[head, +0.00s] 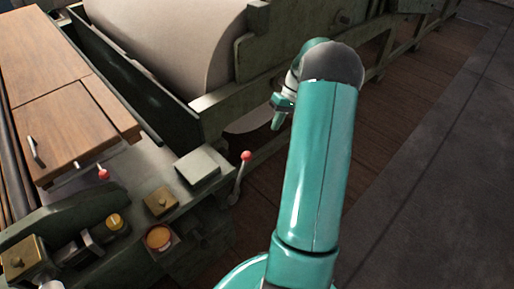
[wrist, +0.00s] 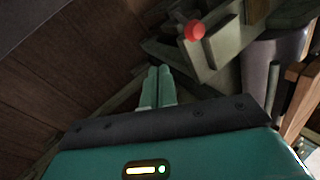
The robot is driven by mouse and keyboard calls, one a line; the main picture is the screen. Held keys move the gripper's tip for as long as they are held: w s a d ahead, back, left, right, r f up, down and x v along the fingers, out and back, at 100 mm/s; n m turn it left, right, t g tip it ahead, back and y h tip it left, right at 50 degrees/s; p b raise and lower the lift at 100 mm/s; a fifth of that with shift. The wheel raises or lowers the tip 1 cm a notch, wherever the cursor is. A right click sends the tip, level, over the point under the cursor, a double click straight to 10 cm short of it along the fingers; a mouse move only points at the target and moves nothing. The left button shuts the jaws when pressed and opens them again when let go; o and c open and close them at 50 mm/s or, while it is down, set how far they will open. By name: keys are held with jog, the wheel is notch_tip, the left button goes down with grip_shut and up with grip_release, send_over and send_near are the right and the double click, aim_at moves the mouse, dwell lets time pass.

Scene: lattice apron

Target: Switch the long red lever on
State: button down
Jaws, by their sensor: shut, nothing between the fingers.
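The long lever (head: 239,178) is a thin pale rod with a red ball knob (head: 246,156), on the right side of the machine's control end in the head view. It leans slightly, knob up. My gripper (head: 277,123) is beyond the knob and to its right in this picture, apart from it, partly hidden by my arm. In the wrist view my gripper (wrist: 158,72) is shut and empty, its two teal fingers together. A red ball (wrist: 194,30) shows ahead and to the right of the fingertips, not touching them; its rod is hard to make out.
A shorter red-knobbed control (head: 103,174) stands further left. A grey box (head: 197,170), a brass block (head: 160,201) and a round orange button (head: 158,238) sit nearby. A large pale roller (head: 170,45) and metal frame lie behind. The floor at right is clear.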

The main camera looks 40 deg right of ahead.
jog(key=shift+f, duration=0.1)
jog(key=w+a+f, duration=0.1)
jog(key=a+f, duration=0.7)
dwell(0.6)
jog(key=shift+w+a, duration=0.1)
jog(key=shift+w, duration=0.05)
